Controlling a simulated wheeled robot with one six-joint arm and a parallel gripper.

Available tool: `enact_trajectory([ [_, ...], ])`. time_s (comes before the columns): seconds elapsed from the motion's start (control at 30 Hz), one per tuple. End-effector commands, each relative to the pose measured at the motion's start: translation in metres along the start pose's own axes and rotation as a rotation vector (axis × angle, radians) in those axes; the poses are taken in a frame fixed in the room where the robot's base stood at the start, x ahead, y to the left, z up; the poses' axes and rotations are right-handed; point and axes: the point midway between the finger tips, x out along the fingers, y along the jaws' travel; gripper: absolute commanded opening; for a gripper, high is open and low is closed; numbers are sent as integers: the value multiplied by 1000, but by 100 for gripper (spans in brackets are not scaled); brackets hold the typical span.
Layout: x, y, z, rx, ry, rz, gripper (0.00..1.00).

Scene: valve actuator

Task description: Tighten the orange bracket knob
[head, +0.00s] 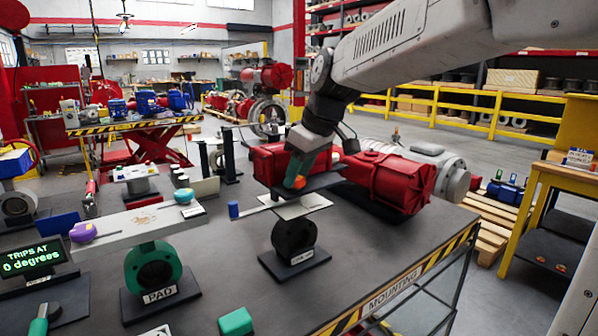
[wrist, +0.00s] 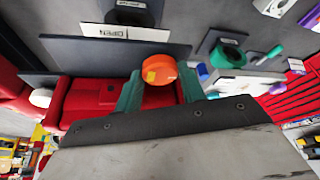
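The orange bracket knob (head: 299,182) is in the middle of the head view, above a dark flat plate (head: 322,181). In the wrist view the round orange knob (wrist: 160,70), with a yellow patch, sits between my two teal fingers. My gripper (head: 295,170) points down at it, and it also shows in the wrist view (wrist: 161,84). The fingers lie close against both sides of the knob and look shut on it. The knob's underside and any screw below it are hidden. A pale plate (head: 300,207) lies below, over a black ring stand (head: 293,238).
A red cylinder actuator (head: 390,182) lies just behind and right. A green ring stand labelled PAD (head: 155,270), a blue peg (head: 233,210) and a purple knob (head: 82,232) are left. A display (head: 33,258) reads "TRIPS AT 0 degrees". The bench's striped front edge (head: 395,290) runs to the right.

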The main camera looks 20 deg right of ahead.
Motion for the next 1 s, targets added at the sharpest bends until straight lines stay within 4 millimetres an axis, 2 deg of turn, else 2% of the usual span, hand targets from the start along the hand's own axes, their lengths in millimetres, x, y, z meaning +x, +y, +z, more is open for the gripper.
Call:
enact_trajectory([
  [0.03,0,0,0,0,0,0,23],
  [0.07,0,0,0,0,0,0,17],
  [0.47,0,-1,0,49,1,21,17],
  [0.67,0,-2,0,160,1,68,17],
  [1.0,0,-6,-2,446,0,187,17],
])
